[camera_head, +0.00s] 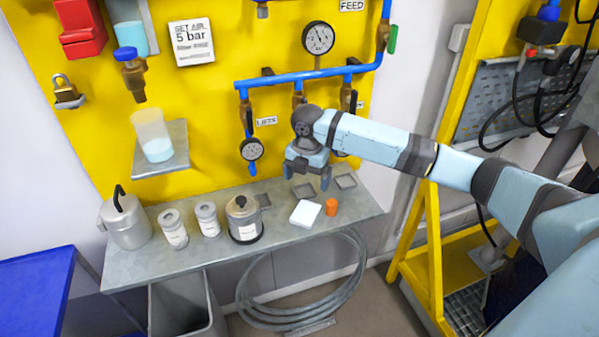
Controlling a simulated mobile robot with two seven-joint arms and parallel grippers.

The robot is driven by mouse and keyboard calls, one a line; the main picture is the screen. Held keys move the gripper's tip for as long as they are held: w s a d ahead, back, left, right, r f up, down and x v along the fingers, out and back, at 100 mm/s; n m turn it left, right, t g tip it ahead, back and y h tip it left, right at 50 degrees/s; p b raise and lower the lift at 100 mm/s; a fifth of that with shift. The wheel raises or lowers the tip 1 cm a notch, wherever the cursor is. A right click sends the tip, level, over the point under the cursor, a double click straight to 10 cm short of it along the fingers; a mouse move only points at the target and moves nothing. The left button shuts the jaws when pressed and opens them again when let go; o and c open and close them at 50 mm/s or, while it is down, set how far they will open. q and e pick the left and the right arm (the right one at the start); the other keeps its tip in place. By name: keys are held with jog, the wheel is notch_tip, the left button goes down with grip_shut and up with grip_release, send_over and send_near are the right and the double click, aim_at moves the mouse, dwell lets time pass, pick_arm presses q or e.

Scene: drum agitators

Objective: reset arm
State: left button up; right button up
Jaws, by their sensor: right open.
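My right gripper (307,176) is open and empty. Its fingers point down above the back of the grey shelf (130,267), close in front of the yellow panel. My right arm (370,140) reaches in from the right. Below and near the gripper are a white block (305,213) and a small orange cylinder (331,207); a gap to them seems visible, but its height is hard to tell. My left gripper is not in view.
The yellow panel (215,90) carries blue pipes (310,73), a gauge (318,38) and valves. A lidded metal pot (125,222), two labelled canisters (173,228) (207,219) and a dark-lidded can (243,217) stand on the shelf. A yellow frame (432,240) stands right.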

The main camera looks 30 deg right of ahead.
jog(key=s+a+f+m+t+y, duration=0.1)
jog(key=s+a+f+m, duration=0.35)
jog(key=s+a, duration=0.35)
jog(key=s+a+f+m+t+y, duration=0.1)
jog(key=s+a+f+m, duration=0.2)
jog(key=s+a+f, duration=0.35)
jog(key=s+d+r+m+t+h, duration=0.1)
jog(key=s+d+r+m, duration=0.1)
jog(key=s+m, duration=0.7)
jog(key=s+d+r+m+t+h, duration=0.1)
jog(key=s+d+m, duration=0.1)
jog(key=s+m, duration=0.6)
jog(key=w+a+f+n+t+y+p, duration=0.3)
jog(key=w+a+f+t+p, duration=0.1)
jog(key=a+t+p, duration=0.2)
jog(key=t+p, duration=0.1)
jog(key=p, duration=0.1)
jog(key=shift+a+f+p, duration=0.3)
jog(key=shift+a+f, duration=0.1)
jog(key=shift+w, duration=0.1)
